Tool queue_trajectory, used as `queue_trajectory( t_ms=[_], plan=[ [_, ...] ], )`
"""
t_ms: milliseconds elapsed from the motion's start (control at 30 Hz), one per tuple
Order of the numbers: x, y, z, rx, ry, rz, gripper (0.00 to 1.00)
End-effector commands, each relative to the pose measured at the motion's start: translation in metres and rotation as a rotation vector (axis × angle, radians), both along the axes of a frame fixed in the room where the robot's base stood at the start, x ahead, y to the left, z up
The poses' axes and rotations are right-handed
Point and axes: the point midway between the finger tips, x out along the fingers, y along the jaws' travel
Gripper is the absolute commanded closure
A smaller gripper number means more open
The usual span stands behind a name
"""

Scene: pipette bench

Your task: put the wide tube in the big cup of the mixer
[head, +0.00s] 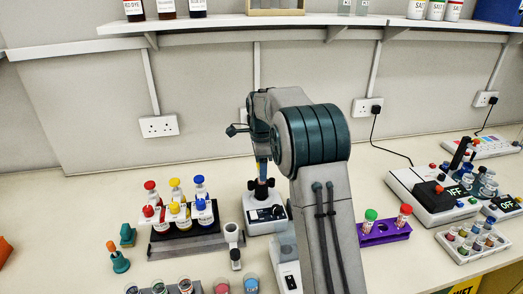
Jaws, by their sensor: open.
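A small grey-white mixer (266,221) with a dark front panel and a black cup top (261,188) stands at the middle of the bench. A narrow upright piece with yellow and blue (262,168) shows just above the cup top. It looks like a tube, but I cannot tell whether it is the wide tube or whether it sits in the big cup. My gripper (262,156) is open, pointing down above the mixer and close around or above this piece. My arm hides part of it. Tubes with green (371,215) and red (405,210) caps stand in a purple rack (384,236).
Left of the mixer, a dark stepped rack (183,245) holds several red-, yellow- and blue-capped bottles. A pipette-like white item (233,240) is close by. Open cups line the front. Right are a black-topped device (428,197) and a vial tray (470,243). A shelf (230,22) runs above.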

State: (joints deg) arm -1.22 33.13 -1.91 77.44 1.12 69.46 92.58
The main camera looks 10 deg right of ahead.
Motion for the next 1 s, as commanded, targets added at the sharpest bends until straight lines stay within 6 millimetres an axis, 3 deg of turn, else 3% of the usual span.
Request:
queue_trajectory(
  t_ms=[300,500,700,1000],
  plan=[
    [0.001,0.0,0.072,0.0,-0.006,0.001,0.45],
    [0.001,0.0,0.107,0.0,-0.003,0.0,0.45],
    [0.0,0.0,0.123,0.0,-0.001,0.0,0.45],
    [0.0,0.0,0.125,0.0,0.0,0.0,0.45]
  ],
)
